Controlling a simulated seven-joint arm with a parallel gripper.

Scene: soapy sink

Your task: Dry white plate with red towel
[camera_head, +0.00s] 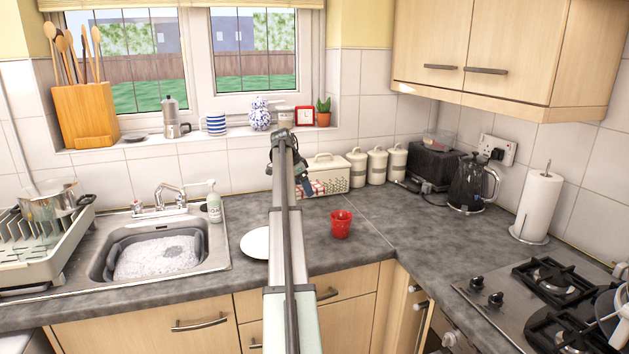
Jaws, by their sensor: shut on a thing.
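A white plate (256,243) lies on the counter to the right of the sink, its right side hidden behind my arm. The red towel (317,187), with a red and white pattern, shows at the back of the counter in front of a cream bread bin. My gripper (306,190) points down at the towel and is shut on it. The fingertips are small and partly hidden, so the exact grip is unclear. The towel is apart from the plate, behind it and to the right.
A red cup (341,224) stands on the counter right of my arm. The bread bin (329,172) and cream canisters (377,163) line the back wall. The sink (152,258) holds suds. A soap bottle (213,205) stands behind its right side. Counter right of the cup is clear.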

